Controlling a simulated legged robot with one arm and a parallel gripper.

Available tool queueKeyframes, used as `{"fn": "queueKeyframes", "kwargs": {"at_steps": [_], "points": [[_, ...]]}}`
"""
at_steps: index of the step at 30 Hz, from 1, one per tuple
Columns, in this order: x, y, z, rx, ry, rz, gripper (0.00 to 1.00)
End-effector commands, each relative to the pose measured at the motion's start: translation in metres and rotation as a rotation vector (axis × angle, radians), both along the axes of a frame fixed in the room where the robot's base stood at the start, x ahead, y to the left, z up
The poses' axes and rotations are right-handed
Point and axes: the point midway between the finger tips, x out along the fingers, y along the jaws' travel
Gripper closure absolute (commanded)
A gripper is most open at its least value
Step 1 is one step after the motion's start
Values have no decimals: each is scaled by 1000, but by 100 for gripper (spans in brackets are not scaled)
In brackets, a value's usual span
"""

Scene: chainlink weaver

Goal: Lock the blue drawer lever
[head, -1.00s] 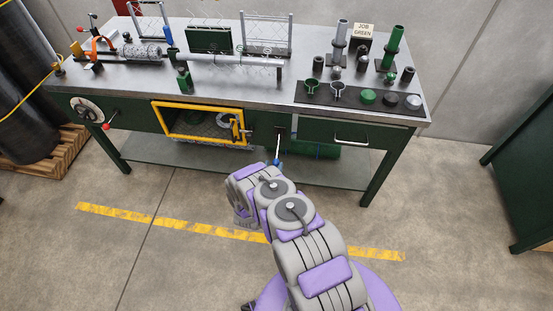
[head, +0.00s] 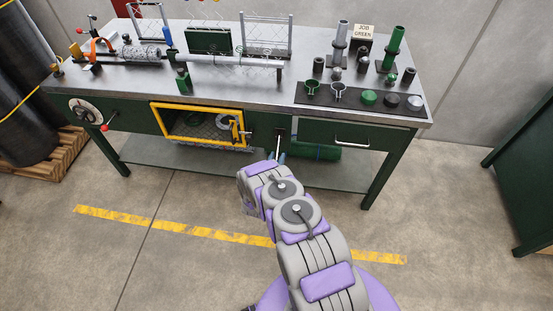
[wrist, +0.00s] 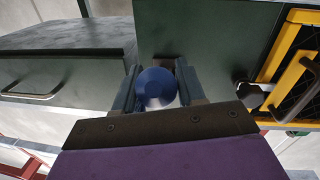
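The drawer lever (head: 278,145) hangs down as a pale shaft from a dark slot in the bench front, left of the closed drawer. Its blue knob (wrist: 157,88) is between my gripper's fingers in the wrist view. My gripper (head: 276,157) is at the lever's lower end, one finger on each side of it. The fingers (wrist: 158,90) look open around the knob; firm contact on both sides does not show. In the head view my arm and fingers hide the knob.
The drawer (head: 355,134) has a silver handle, which also shows in the wrist view (wrist: 32,93). A yellow-framed mesh door (head: 205,124) with a latch is left of the lever. A green roll (head: 315,152) lies on the shelf below. The floor before the bench is clear.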

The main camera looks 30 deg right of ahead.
Motion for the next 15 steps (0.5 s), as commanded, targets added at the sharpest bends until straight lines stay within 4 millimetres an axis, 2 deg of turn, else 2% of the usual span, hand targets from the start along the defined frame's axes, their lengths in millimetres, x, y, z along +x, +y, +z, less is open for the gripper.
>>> {"fn": "queueKeyframes", "kwargs": {"at_steps": [2, 10, 15], "points": [[0, 1, 0, 0, 0, 1, 72], [1, 1, 0, 0, 0, 2, 98], [1, 1, 0, 0, 0, 2, 100]]}}
